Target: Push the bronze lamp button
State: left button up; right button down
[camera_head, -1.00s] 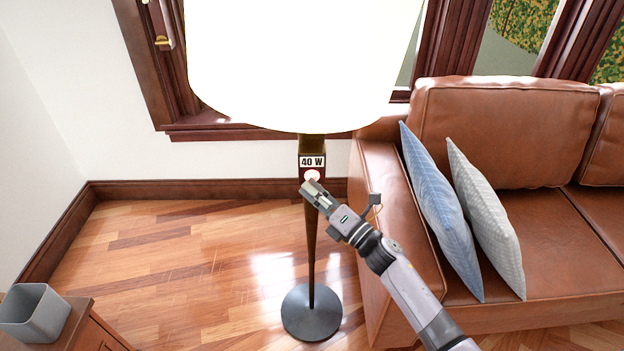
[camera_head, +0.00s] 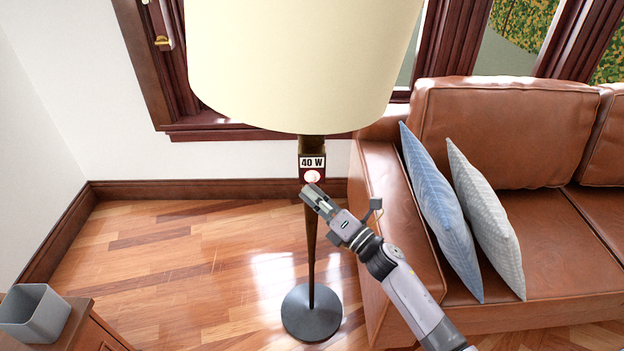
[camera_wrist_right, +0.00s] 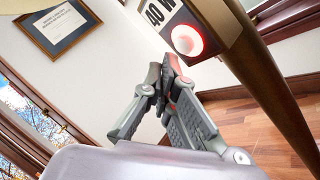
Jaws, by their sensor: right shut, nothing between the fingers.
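The bronze floor lamp (camera_head: 311,255) stands upright in front of the window, with a large cream shade (camera_head: 303,65). A label reading "40 W" (camera_head: 312,162) is on its post, just under the shade. The round button (camera_head: 312,177) below the label glows red around a pale centre; it also shows large in the right wrist view (camera_wrist_right: 187,40). My right gripper (camera_head: 309,190) is shut and empty, its fingertips just below the button in the head view. In the wrist view the fingertips (camera_wrist_right: 168,68) look close to the button but apart from it. My left gripper is not in view.
A brown leather sofa (camera_head: 500,120) with a blue pillow (camera_head: 440,210) and a grey pillow (camera_head: 487,215) stands right of the lamp. A grey bin (camera_head: 35,315) sits on a wooden cabinet at lower left. The wooden floor (camera_head: 180,260) left of the lamp is clear.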

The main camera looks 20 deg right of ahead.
jog(key=s, duration=0.1)
jog(key=s+a, duration=0.1)
jog(key=s, duration=0.1)
jog(key=s+p, duration=0.1)
jog(key=s, duration=0.1)
jog(key=shift+s+a, duration=0.25)
dwell(1.2)
